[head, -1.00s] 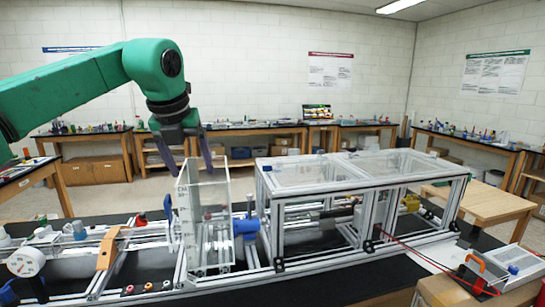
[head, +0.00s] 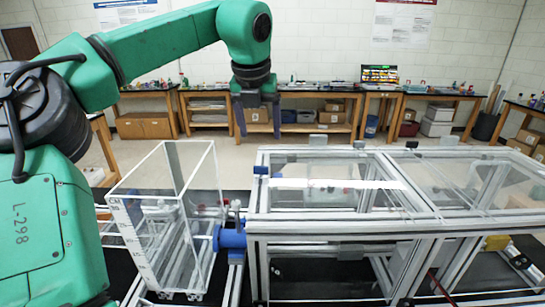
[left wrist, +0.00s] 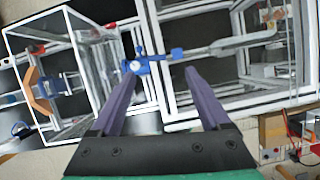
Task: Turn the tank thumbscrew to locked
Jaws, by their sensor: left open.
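The clear open-topped tank (head: 190,215) stands left of centre in the head view. A blue cylindrical fitting (head: 231,238) sits at its right side, with a small grey upright part (head: 236,208) above it. I cannot tell which small part is the thumbscrew. My left gripper (head: 259,132) is open and empty, pointing down, and appears high above the frame. In the left wrist view the tank (left wrist: 68,25) is left of the gripper (left wrist: 158,75). A blue part (left wrist: 134,67) shows near the left fingertip, apparently below it. My right gripper is out of view.
An aluminium extrusion frame (head: 335,221) with clear top panels stands right of the tank. Benches (head: 330,97) line the back wall.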

